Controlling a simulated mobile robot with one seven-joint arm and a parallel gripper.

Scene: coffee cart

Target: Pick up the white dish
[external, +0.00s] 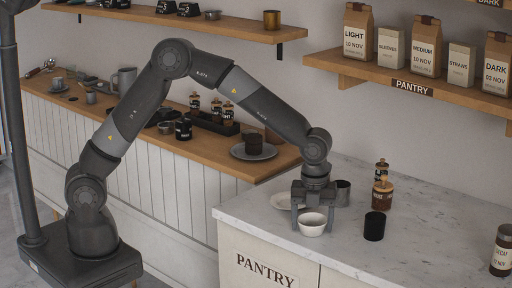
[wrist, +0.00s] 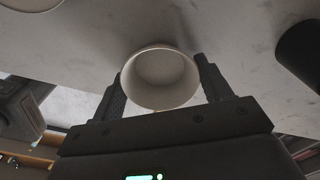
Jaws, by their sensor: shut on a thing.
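The white dish (external: 313,229) is a small round bowl, upright near the front edge of the marble counter. It also shows in the wrist view (wrist: 160,80), with its open inside facing the camera. My gripper (external: 312,219) is over it, pointing down, with one finger on each side. In the wrist view my gripper (wrist: 161,84) is shut on the dish, its fingers at the left and right of the rim. I cannot tell whether the dish's base touches the counter.
A white plate (external: 286,199) and a grey cup (external: 343,193) stand behind my gripper. A black cup (external: 374,226) stands to the right, with brown bottles (external: 382,190) behind it. A shelf (external: 425,85) with bags hangs above.

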